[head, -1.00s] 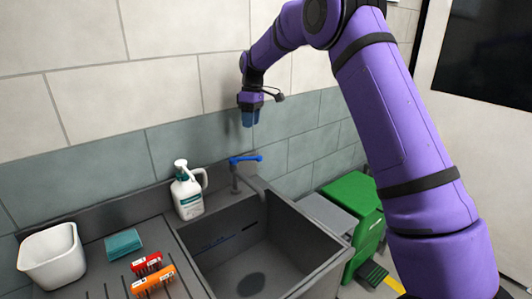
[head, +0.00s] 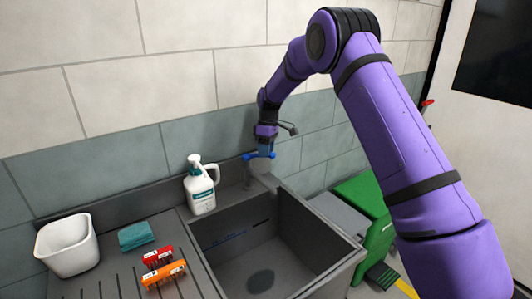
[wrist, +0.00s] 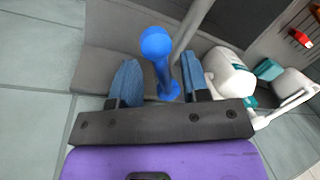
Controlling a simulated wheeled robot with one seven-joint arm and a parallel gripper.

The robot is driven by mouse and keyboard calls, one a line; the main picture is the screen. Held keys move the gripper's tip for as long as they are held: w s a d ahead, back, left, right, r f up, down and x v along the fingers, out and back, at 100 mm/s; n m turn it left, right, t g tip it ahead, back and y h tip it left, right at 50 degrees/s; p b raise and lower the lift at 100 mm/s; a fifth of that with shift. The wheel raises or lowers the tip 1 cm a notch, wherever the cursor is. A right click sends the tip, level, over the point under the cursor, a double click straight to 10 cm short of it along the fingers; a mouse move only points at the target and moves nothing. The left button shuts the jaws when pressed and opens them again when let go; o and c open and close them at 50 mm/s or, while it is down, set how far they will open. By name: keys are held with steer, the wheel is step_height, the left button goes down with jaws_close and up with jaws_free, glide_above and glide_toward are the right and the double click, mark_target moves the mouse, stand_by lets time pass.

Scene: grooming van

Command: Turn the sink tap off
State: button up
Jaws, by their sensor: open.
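The sink tap (head: 247,178) stands at the back rim of the grey sink. Its blue lever (head: 248,156) shows at the top, partly hidden by my gripper (head: 264,151), which points down over it. In the wrist view the blue lever (wrist: 158,50), with its round end, lies between the two blue fingers of my open gripper (wrist: 158,72). There is a gap on each side of the lever. The grey spout (wrist: 194,25) runs away beyond it.
A white pump bottle (head: 201,190) stands just left of the tap. The sink basin (head: 235,262) is empty. A green bin (head: 372,205) stands right of the sink.

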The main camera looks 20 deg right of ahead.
steer(key=shift+s+f, duration=0.1)
steer(key=shift+f, duration=0.35)
steer(key=shift+a, duration=0.1)
jaws_close()
